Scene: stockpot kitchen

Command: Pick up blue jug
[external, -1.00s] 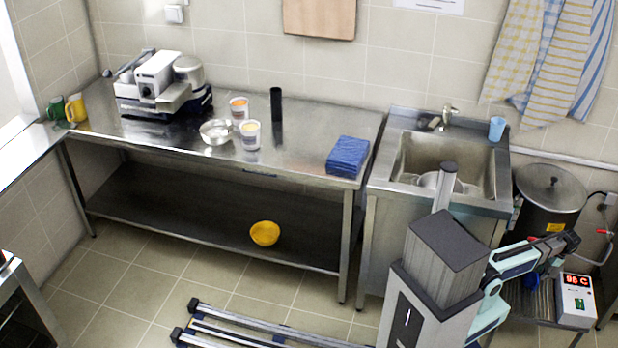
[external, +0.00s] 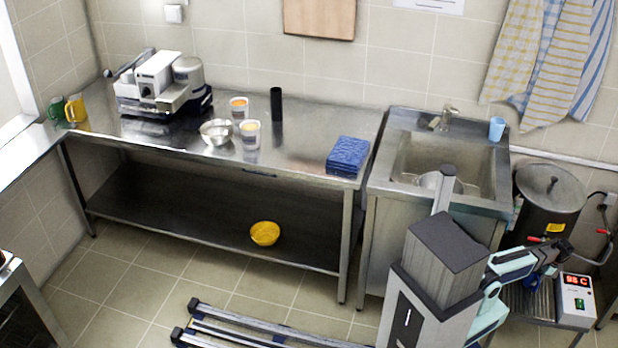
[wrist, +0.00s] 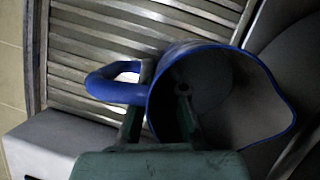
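The blue jug (wrist: 222,98) fills the right half of the wrist view, seen into its dark mouth, with its blue handle (wrist: 115,88) to the left. In the external view only a bit of blue (external: 532,284) shows below my arm's end. My gripper (wrist: 160,112) is at the handle side of the jug, with its fingers apart. One finger appears inside the mouth and the other outside by the handle, with the rim between them. I cannot tell whether either finger touches. My gripper (external: 562,256) is largely hidden in the external view.
The jug is by a slatted metal rack (wrist: 95,45). A heater box with a red display (external: 576,300) stands right of it, and a lidded stockpot (external: 549,195) behind. The sink (external: 440,165) is to the left.

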